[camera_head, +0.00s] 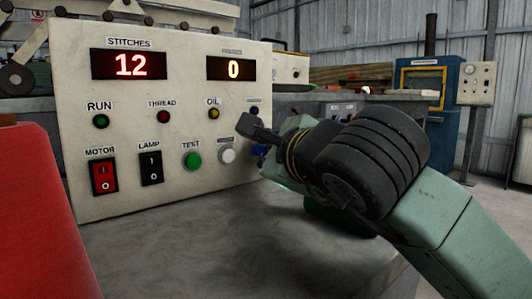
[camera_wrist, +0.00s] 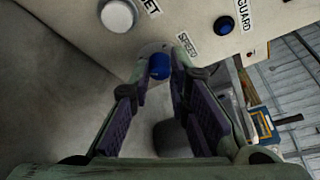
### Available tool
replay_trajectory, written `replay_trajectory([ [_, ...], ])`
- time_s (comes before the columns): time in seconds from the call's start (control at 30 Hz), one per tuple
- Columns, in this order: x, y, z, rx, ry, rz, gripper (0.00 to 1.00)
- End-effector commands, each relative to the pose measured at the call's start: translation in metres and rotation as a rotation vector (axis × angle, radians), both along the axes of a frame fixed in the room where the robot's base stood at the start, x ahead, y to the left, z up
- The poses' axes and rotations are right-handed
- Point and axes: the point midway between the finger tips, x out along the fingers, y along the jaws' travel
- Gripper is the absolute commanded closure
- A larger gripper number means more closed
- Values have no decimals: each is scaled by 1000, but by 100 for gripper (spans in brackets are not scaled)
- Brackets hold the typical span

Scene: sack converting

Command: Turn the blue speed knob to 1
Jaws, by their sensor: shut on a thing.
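The blue speed knob (camera_wrist: 159,66) sits on the control panel (camera_head: 130,205), beside a SPEED label (camera_wrist: 187,47) in the wrist view. My gripper (camera_wrist: 157,76) has its two fingers on either side of the knob and is shut on it. In the head view my gripper (camera_head: 258,137) reaches the panel's lower right edge from the right, and the knob (camera_head: 257,151) is mostly hidden behind it. No pointer mark or scale number on the knob can be read.
The green TEST button (camera_head: 193,160) is farther left. The displays read 12 (camera_head: 130,65) and 0 (camera_head: 232,69). A red object (camera_head: 40,220) stands at the left front.

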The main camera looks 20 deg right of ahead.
Motion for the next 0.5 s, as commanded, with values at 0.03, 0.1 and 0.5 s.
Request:
replay_trajectory([
  [0.03,0,0,0,-1,0,0,100],
  [0.1,0,0,0,-1,0,0,100],
  [0.5,0,0,0,1,0,0,63],
])
